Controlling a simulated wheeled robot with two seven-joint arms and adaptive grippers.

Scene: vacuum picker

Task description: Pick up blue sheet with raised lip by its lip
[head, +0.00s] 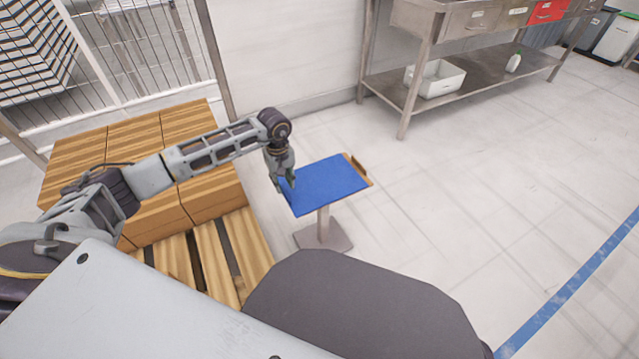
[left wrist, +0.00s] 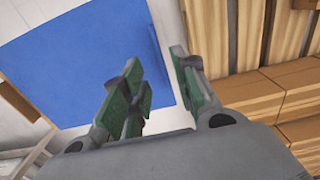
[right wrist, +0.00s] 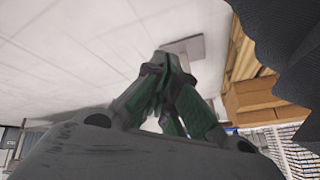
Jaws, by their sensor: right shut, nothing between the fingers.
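The blue sheet (head: 325,182) lies flat on a small stand and shows large in the left wrist view (left wrist: 80,65). Its raised lip (left wrist: 154,50) is a narrow strip along the sheet's edge on the side of my left gripper. My left gripper (head: 284,183) points down at the sheet's left edge in the head view. In the left wrist view its green-padded fingers (left wrist: 158,72) are apart, with the lip in line with the gap between them. Contact with the lip cannot be told. My right gripper (right wrist: 168,62) is shut and empty over the floor, away from the sheet.
The stand has a brown back edge (head: 356,165) and a grey foot (head: 324,236). Wooden boxes (head: 150,215) on a pallet (head: 205,262) stand to its left. A metal workbench (head: 460,78) with a white bin (head: 436,78) is at the back. The floor to the right is clear.

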